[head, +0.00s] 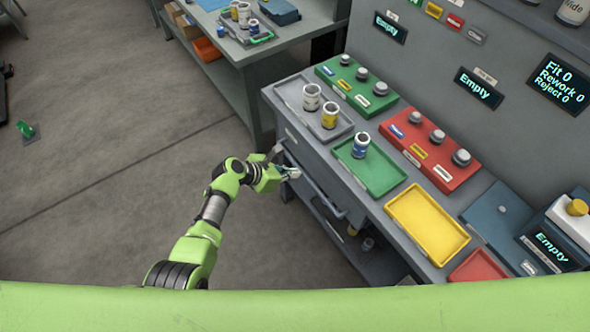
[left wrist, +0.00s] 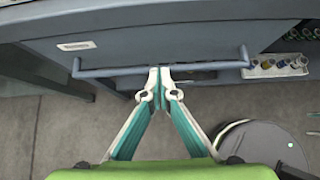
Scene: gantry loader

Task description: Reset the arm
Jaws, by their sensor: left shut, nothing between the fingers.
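My left arm (head: 208,222) is green and grey and reaches out from the lower left in the head view. Its gripper (head: 294,172) is beside the near long side of the grey bench, below the bench top. In the left wrist view the left gripper (left wrist: 159,76) is shut, its white and teal fingertips together with nothing between them. The fingertips overlap the long grey bar handle (left wrist: 205,67) on the bench side in that view. I cannot tell whether they touch it. My right gripper is not in view.
The bench carries a grey tray (head: 343,128) with two cups, a green tray (head: 396,179) with one cup, a yellow tray (head: 462,240) and a red tray (head: 480,268). Green and red button boxes stand behind. Another table (head: 240,62) is at the back. Open floor (head: 100,130) lies left.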

